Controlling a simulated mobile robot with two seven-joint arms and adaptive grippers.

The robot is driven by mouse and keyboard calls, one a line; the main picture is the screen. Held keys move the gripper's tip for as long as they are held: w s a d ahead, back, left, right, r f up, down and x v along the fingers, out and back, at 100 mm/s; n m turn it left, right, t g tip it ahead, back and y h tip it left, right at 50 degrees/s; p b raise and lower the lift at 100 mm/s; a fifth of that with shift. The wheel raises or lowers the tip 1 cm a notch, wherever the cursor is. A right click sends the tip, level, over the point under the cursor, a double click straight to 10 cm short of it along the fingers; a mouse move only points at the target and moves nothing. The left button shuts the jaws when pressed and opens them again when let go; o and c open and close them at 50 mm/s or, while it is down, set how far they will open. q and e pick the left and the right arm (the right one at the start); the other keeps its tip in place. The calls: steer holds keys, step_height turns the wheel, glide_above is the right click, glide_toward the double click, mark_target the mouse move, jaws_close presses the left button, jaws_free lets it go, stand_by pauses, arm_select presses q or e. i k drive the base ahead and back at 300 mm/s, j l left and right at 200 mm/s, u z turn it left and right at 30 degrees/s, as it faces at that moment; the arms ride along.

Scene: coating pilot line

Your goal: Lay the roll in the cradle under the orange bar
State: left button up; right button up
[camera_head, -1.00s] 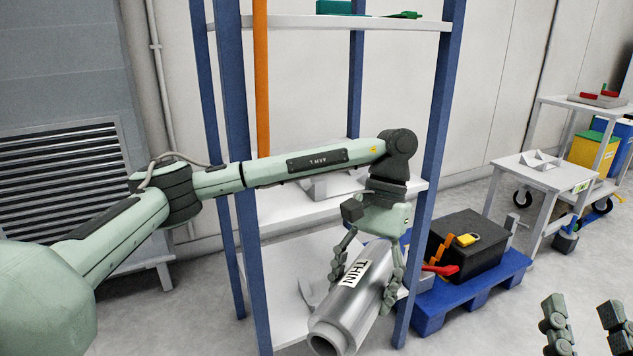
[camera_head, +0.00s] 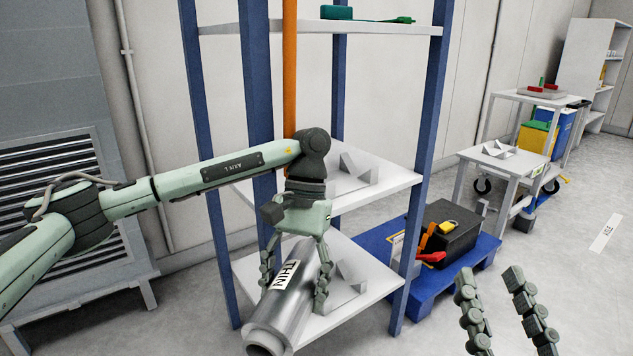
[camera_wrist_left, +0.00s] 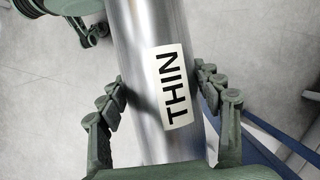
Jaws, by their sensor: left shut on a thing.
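A silver metal roll (camera_head: 285,312) with a white "THIN" label is held by my left gripper (camera_head: 293,296). The fingers are on both sides of it, and the wrist view also shows the roll (camera_wrist_left: 147,40) between them. The roll is tilted in the head view, in front of the rack. An upright orange bar (camera_head: 290,80) stands at the rack, its lower part hidden by my arm. A grey V-shaped cradle (camera_head: 358,170) sits on the middle shelf. Another cradle (camera_head: 350,275) on the lower shelf is partly behind the roll. My right gripper (camera_head: 489,273) is open and empty at lower right.
Blue rack posts (camera_head: 425,150) flank the shelves. A blue pallet (camera_head: 470,260) with a black box (camera_head: 452,237) lies right of the rack. A small grey table (camera_head: 510,165) bears another cradle (camera_head: 497,148).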

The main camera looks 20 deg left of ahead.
mark_target(338, 181)
steer(key=k+j+u, duration=0.1)
steer(key=j, duration=0.35)
steer(key=i+j, duration=0.1)
steer(key=j, duration=0.3)
steer(key=i+j, duration=0.1)
steer(key=j, duration=0.25)
steer(key=i+j+u, duration=0.1)
steer(key=j, duration=0.3)
